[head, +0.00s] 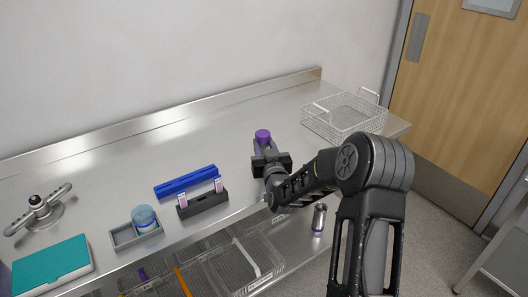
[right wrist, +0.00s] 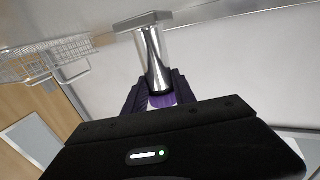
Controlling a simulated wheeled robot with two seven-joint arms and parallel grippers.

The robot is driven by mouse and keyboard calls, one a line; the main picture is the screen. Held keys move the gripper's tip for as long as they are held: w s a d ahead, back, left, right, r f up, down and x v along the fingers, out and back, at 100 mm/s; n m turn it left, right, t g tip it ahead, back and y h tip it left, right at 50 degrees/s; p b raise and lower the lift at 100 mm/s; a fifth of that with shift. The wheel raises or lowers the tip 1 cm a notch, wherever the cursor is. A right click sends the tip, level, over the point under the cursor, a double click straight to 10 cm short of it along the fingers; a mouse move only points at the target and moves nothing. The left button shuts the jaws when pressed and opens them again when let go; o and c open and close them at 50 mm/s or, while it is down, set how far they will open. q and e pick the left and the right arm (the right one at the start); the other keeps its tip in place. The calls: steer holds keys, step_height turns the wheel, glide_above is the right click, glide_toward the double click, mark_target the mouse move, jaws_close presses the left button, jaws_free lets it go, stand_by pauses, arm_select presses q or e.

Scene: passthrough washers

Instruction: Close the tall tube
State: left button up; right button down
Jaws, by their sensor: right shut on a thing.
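The tall tube (right wrist: 153,58) is a shiny metal cylinder on a flat square base in the right wrist view, which looks upside down. A purple cap (head: 263,135) is at its upper end and also shows in the right wrist view (right wrist: 163,99). My right gripper (head: 264,147) is shut on this cap, with one dark finger on each side. The cap and tube are in line, with a dark ring where they meet; I cannot tell whether the cap is fully seated. In the head view the gripper and arm hide the tube's body. My left gripper is out of view.
A wire basket (head: 344,117) stands at the right end of the steel counter. A blue rack (head: 187,181), a dark holder (head: 203,204), a grey tray (head: 124,237) with a blue-lidded jar, and a teal box (head: 52,267) are left. A silver can (head: 319,219) is beyond the front edge.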

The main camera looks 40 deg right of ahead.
step_height(320, 180, down, 3)
steer(key=shift+r, duration=0.15)
steer(key=c, duration=1)
jaws_free()
steer(key=shift+r, duration=0.1)
steer(key=shift+s+a, duration=0.1)
steer(key=shift+s, duration=0.15)
steer(key=b+v, duration=0.2)
steer(key=v, duration=0.9)
steer(key=shift+s, duration=0.3)
